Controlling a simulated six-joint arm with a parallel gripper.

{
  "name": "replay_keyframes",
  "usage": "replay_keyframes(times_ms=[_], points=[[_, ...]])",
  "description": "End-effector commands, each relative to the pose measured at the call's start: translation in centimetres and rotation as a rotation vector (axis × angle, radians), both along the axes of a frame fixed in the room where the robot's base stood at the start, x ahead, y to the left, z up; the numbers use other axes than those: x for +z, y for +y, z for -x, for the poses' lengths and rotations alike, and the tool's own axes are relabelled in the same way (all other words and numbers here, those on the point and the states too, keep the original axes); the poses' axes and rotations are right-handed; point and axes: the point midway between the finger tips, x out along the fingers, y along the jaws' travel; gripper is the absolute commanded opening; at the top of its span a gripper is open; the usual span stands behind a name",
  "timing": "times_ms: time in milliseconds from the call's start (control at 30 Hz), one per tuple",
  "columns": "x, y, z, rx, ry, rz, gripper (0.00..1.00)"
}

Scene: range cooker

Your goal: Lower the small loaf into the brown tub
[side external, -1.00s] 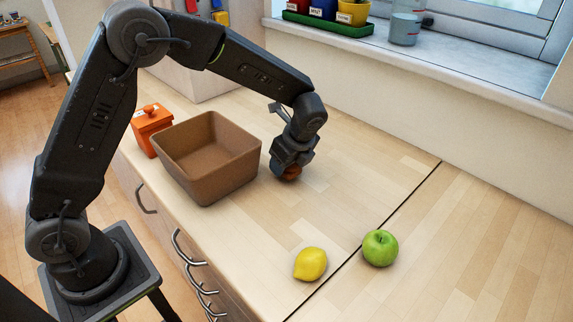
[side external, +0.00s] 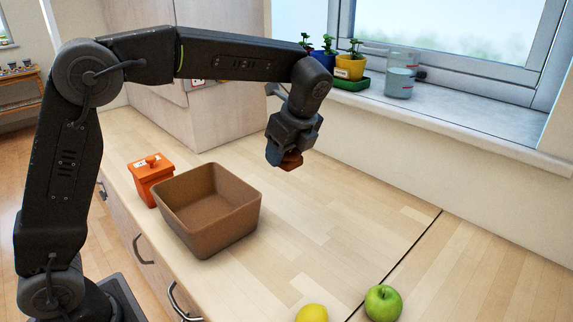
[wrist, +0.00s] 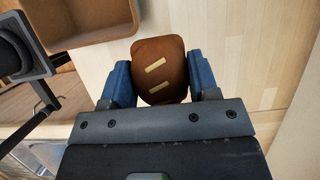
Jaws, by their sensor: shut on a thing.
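The small loaf (side external: 291,161) is brown and is held between the jaws of my gripper (side external: 285,155), raised well above the counter. The brown tub (side external: 232,222) stands on the counter, open at the top and empty as far as I can see. The loaf is to the right of the tub and higher than its rim. The tub's corner (wrist: 75,42) shows at the upper left of the wrist view.
An orange lidded canister (side external: 150,180) stands close to the tub's left. A yellow lemon (side external: 312,313) and a green apple (side external: 383,303) lie at the front right. Potted plants (side external: 350,67) and a glass jar (side external: 400,82) stand on the windowsill behind.

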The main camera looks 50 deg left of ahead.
Motion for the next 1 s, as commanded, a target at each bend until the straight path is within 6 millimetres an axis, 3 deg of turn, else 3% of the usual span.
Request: replay_keyframes(times_ms=[300,467,700,1000], points=[[2.2,3.8,2.3,0.006,-0.001,0.000,0.31],[2.2,6.4,3.8,0.006,0.000,0.000,0.31],[0.1,9.9,5.9,0.005,0.002,0.000,0.31],[-3.0,12.7,7.5,0.003,0.001,-0.001,0.31]])
